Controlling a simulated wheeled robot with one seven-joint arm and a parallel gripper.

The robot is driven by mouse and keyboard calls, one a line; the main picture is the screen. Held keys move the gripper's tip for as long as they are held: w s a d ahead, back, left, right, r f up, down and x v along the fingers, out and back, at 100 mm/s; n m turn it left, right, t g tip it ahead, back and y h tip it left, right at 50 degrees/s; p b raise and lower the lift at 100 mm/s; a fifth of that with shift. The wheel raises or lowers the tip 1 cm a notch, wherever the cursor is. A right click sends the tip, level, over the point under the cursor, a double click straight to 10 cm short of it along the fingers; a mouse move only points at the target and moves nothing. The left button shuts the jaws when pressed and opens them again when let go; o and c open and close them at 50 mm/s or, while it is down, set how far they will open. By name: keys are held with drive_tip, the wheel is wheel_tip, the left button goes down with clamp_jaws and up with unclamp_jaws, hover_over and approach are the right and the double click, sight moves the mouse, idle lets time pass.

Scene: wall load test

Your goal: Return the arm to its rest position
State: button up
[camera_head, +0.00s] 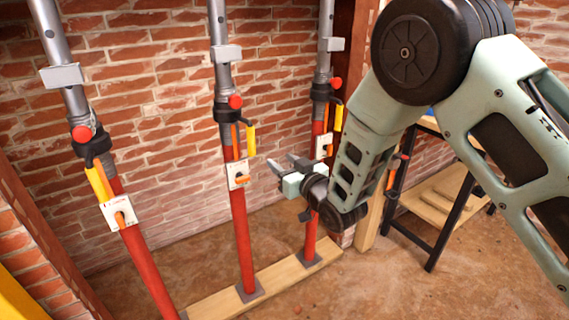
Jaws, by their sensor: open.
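My gripper (285,167) is at the end of my pale green arm, near the middle of the picture. Its fingers are apart and nothing shows between them. It appears in front of the gap between the middle prop (239,215) and the right prop (310,230), pointing left and up. I cannot tell its exact distance from the props. My arm fills the upper right and hides part of the wall and the bench behind it.
A left prop (148,270) leans in the view. The props have red lower tubes, grey upper tubes and small white plates. A wooden plank (215,299) lies under them along the brick wall (160,100). A black-legged bench (440,225) stands right. The dirt floor (400,295) is open in front.

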drive_tip(key=shift+r, duration=0.1)
drive_tip(key=s+d+r+g+h+p, duration=0.1)
drive_tip(key=s+d+r+g+h, duration=0.1)
drive_tip(key=s, duration=1.1)
drive_tip(key=s+d+r+g+h, duration=0.2)
drive_tip(key=s+d+g+h, duration=0.2)
drive_tip(key=s, duration=0.9)
drive_tip(key=s+d+r+n+g+h+p, duration=0.1)
drive_tip(key=s+d+r+g+h, duration=0.1)
drive_tip(key=s+d+g, duration=0.4)
drive_tip(key=s+g+h, duration=0.1)
drive_tip(key=s+g, duration=0.2)
drive_tip(key=s, duration=0.4)
drive_tip(key=shift+s+d+r+p, duration=0.25)
drive_tip(key=shift+d+r+p, duration=0.1)
drive_tip(key=shift+d, duration=0.05)
idle(0.4)
